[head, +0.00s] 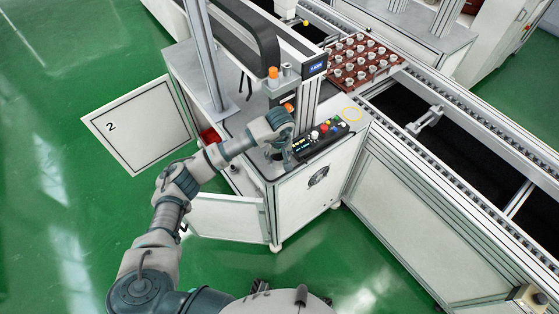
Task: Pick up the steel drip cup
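My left gripper (282,150) is over the front corner of the white cabinet's top, just left of the black control panel. It points down, and its fingers are small and dark in this view. I cannot tell whether they are open or shut. I cannot make out the steel drip cup for certain; the gripper and wrist cover the spot beneath them, and a cup there would be mostly hidden. My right gripper is not in view.
The control panel (322,138) with coloured buttons lies right of my gripper. A yellow ring (351,115) marks a clear patch beyond it. A dispensing column (306,100) stands behind. A red-brown tray (326,72) of several cups sits by the conveyor (470,125). A cabinet door (138,125) hangs open.

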